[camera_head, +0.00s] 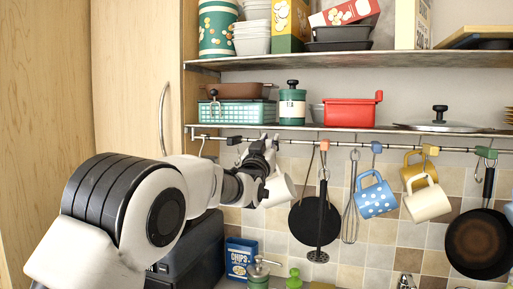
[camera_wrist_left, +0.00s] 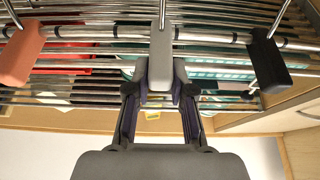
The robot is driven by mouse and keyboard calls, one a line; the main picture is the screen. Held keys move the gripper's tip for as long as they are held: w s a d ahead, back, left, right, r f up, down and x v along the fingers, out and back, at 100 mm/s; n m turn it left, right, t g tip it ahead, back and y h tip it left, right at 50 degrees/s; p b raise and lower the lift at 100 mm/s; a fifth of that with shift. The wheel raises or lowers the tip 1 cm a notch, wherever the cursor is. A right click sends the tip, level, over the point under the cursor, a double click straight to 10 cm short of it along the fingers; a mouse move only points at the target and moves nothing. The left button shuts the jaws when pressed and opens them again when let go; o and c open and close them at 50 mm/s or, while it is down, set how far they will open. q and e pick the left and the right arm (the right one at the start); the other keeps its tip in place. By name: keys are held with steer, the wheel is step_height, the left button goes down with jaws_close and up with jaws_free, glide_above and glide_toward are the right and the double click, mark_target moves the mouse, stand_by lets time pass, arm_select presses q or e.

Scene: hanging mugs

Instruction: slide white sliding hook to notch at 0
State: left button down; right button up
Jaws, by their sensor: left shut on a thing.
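The white sliding hook (camera_wrist_left: 160,70) shows pale grey in the middle of the left wrist view, on the metal rail (camera_wrist_left: 100,34). My left gripper (camera_wrist_left: 160,97) is shut on its lower end, with one finger at each side. In the head view my left gripper (camera_head: 268,148) is at the left part of the rail (camera_head: 385,145), and it hides most of the hook. A white mug (camera_head: 280,191) shows just behind and below the gripper; I cannot tell what it hangs from. No number is readable on the rail. My right gripper is not in view.
A black hook (camera_head: 233,141) is left of my gripper and an orange hook (camera_head: 324,145) is right of it. Beyond hang a whisk (camera_head: 350,205), a blue dotted mug (camera_head: 376,197), a cream mug (camera_head: 428,203) and pans. A loaded shelf (camera_head: 400,129) runs just above the rail.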

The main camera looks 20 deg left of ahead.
arm_select(q)
steer(key=shift+d, duration=0.9)
steer(key=c, duration=1.1)
jaws_free()
steer(key=shift+w+a, duration=0.1)
steer(key=shift+a, duration=0.25)
steer(key=shift+o, duration=0.5)
steer(key=shift+w+a+f, duration=0.1)
steer(key=shift+w+f, duration=0.05)
steer(key=shift+w, duration=0.05)
steer(key=v, duration=1.1)
steer(key=shift+s+d+f, duration=0.25)
steer(key=shift+s+d, duration=0.05)
steer(key=shift+d, duration=0.1)
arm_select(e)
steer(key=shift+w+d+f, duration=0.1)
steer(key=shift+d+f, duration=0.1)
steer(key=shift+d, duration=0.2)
arm_select(q)
steer(key=shift+w, duration=0.1)
